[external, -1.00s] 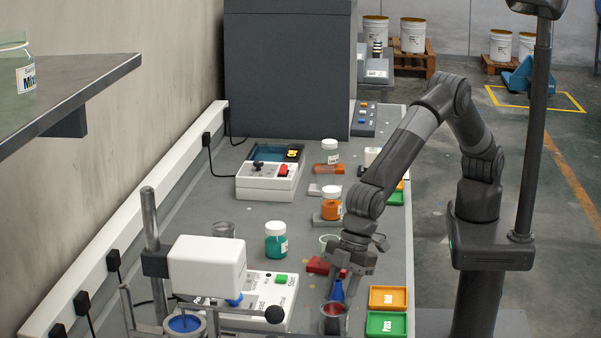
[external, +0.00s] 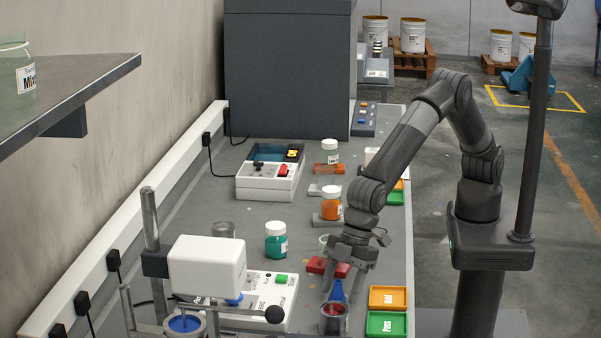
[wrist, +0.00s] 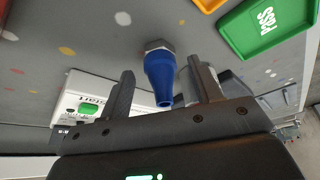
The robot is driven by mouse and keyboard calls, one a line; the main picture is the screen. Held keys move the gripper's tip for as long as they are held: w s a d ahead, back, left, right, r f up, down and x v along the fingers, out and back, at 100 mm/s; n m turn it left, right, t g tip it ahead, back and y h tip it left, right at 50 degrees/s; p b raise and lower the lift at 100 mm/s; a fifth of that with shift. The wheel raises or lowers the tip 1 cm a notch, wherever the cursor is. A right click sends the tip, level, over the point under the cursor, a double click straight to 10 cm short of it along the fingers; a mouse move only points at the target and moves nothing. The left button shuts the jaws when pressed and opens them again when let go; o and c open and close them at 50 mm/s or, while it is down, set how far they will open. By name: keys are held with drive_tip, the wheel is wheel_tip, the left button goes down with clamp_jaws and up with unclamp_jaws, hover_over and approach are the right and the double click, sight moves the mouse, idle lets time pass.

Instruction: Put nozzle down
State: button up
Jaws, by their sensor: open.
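The nozzle (external: 337,292) is a blue cone with a grey metal hex base. In the external view it stands upright on the bench, just behind a cup of red paint that hides its lower part. In the wrist view the nozzle (wrist: 160,76) has its hex base on the grey bench top and its narrow end towards me. My gripper (external: 342,281) is open above it, fingers pointing down. In the wrist view my gripper (wrist: 161,72) has one finger on each side of the nozzle, with a gap visible on both sides.
The paint cup (external: 334,321) stands close in front. A red block (external: 322,266) lies behind. A white device (external: 262,298) with a green button is at left. A teal jar (external: 276,243) stands farther back.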

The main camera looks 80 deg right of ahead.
drive_tip(key=v, duration=1.1)
drive_tip(key=shift+d, duration=0.1)
drive_tip(key=w+d+r+m+t, duration=0.15)
drive_tip(key=d+r, duration=0.25)
drive_tip(key=d, duration=0.7)
drive_tip(key=w+d+r+m, duration=0.2)
drive_tip(key=w+d+r, duration=0.15)
drive_tip(key=d, duration=0.75)
drive_tip(key=w+d+r+m, duration=0.15)
drive_tip(key=d+r, duration=0.25)
drive_tip(key=d, duration=0.8)
drive_tip(key=s+d+f+m+h, duration=0.1)
drive_tip(key=s+d+m, duration=0.1)
drive_tip(key=s+d, duration=0.4)
drive_tip(key=s+d+f+m+t+h, duration=0.1)
drive_tip(key=s+d, duration=0.5)
drive_tip(key=d, duration=0.6)
drive_tip(key=s+d+f+m+h, duration=0.1)
drive_tip(key=s+d+m, duration=0.2)
drive_tip(key=s+d, duration=0.4)
drive_tip(key=shift+d+f+t+h, duration=0.2)
drive_tip(key=shift+d+t+h, duration=0.15)
drive_tip(key=shift+d, duration=0.85)
